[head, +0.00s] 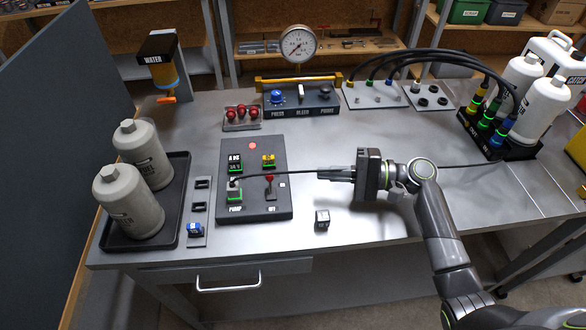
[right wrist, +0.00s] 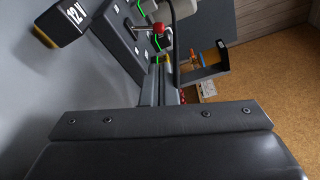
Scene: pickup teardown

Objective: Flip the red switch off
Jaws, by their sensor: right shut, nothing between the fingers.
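The red-tipped switch (head: 269,180) is a small lever on the lower right of a dark control panel (head: 225,209). Its red ball tip (right wrist: 158,29) and metal stem show near the top of the right wrist view. My right gripper (head: 319,174) is shut and empty, pointing left, a short way right of the switch and apart from it in the head view. In the right wrist view its closed fingers (right wrist: 163,84) point up toward the panel. My left gripper is in neither view.
The panel also holds a green-lit pump plug (head: 234,190) with a black cable, a yellow connector (head: 268,160) and a red round light (head: 252,146). A small dark block (head: 322,220) lies below my gripper. A black tray (head: 115,238) with grey canisters stands left.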

